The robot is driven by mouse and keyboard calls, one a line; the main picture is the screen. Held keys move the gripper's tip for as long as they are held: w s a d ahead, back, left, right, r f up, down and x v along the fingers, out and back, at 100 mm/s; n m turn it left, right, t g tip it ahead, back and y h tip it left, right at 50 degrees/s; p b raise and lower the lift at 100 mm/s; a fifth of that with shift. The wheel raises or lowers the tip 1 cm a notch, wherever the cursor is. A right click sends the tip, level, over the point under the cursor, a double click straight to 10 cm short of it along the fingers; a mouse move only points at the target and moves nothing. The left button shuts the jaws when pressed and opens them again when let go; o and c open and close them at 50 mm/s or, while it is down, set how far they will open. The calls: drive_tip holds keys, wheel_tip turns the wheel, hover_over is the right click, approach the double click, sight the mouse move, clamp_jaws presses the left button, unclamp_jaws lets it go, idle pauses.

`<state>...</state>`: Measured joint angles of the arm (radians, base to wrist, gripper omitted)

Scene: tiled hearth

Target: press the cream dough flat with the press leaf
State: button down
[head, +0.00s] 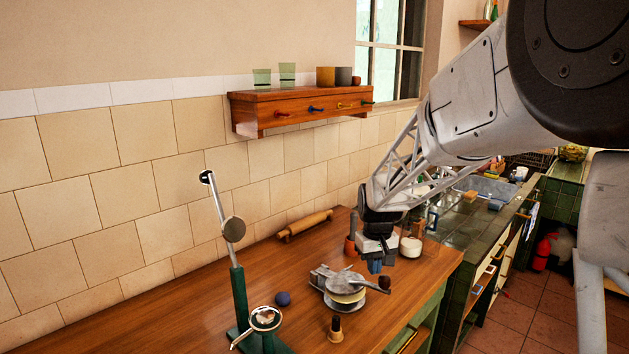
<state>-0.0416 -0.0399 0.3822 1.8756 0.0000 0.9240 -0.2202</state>
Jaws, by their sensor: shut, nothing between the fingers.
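A grey metal press stands on the wooden counter, right of the middle in the head view. Its press leaf (336,279) lies over the cream dough (347,298), which shows as a pale band between the leaf and the grey lower plate. A dark knob (385,282) sticks out at the press's right side. I cannot tell whether the fingertips touch the leaf. The dough's far side is hidden.
A dark blue ball (283,298) lies left of the press, and a wooden-handled stamp (335,328) stands in front. A green stand (238,295) with jointed arms is at left. A rolling pin (305,225) lies by the wall; a white jar (411,246) stands right of my gripper.

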drive_tip(key=shift+f, duration=1.5)
drive_tip(key=shift+r, duration=0.15)
idle(0.4)
wheel_tip(320, 180, up, 8)
idle(1.2)
drive_tip(key=s+d+r+m+t, duration=0.1)
drive_tip(key=s+r, duration=0.2)
drive_tip(key=s, duration=0.6)
drive_tip(key=s+d+r+m, duration=0.1)
drive_tip(key=s+r, duration=0.2)
drive_tip(key=s, duration=0.6)
drive_tip(key=s+d+f+m+t, duration=0.1)
drive_tip(key=s+f, duration=0.1)
drive_tip(key=s, duration=1.7)
drive_tip(key=shift+s+f+t, duration=0.15)
drive_tip(key=shift+s+t, duration=0.15)
drive_tip(key=shift+s, duration=0.1)
